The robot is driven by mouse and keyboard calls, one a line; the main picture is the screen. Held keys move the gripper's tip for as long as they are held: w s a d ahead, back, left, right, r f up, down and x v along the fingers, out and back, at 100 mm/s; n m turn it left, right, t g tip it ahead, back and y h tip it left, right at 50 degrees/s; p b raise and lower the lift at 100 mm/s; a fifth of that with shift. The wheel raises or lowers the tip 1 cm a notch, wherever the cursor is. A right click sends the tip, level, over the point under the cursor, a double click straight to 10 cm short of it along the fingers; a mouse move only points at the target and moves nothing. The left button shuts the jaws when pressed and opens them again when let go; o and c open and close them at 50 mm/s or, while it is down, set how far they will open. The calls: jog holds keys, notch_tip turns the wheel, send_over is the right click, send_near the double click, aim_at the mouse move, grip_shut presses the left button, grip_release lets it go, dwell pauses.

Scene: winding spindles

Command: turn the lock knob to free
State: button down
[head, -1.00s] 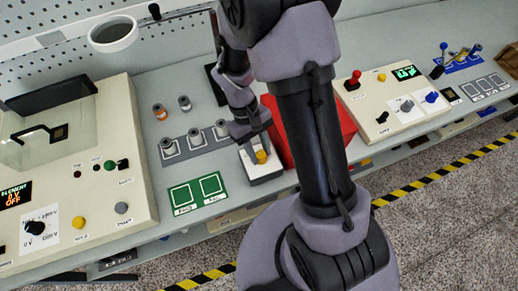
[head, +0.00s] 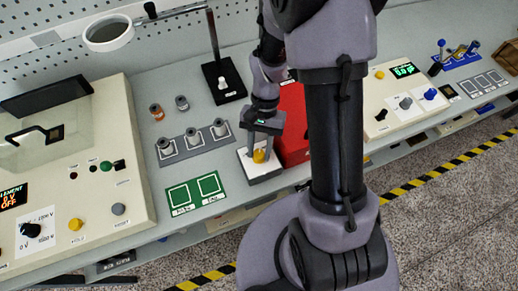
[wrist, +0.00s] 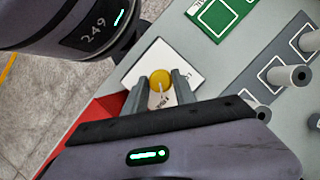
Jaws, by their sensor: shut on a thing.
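The lock knob (head: 259,156) is yellow and sits on a small box with a white top (head: 268,170) near the table's front edge. In the wrist view the knob (wrist: 160,78) shows as a yellow round top with a pale line across it, over the white plate (wrist: 186,75). My gripper (wrist: 161,88) is shut on the knob, one finger at each side. In the head view my gripper (head: 262,148) comes down onto the knob from above. Lettering on the plate is partly hidden by the fingers and too small to read.
A red box (head: 292,125) stands close right of the knob's box. A green two-square mat (head: 196,193) lies to the left, with a grey rack of spools (head: 193,143) behind it.

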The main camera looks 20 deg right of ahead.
jog(key=shift+m+y, duration=0.3)
jog(key=shift+m, duration=0.7)
jog(key=c, duration=1)
grip_release()
jog(key=shift+c, duration=0.2)
jog(key=shift+t, duration=0.3)
jog(key=p+v, duration=0.5)
jog(key=v, duration=1.2)
jog(key=shift+r, duration=0.15)
jog(key=shift+w+d, duration=0.15)
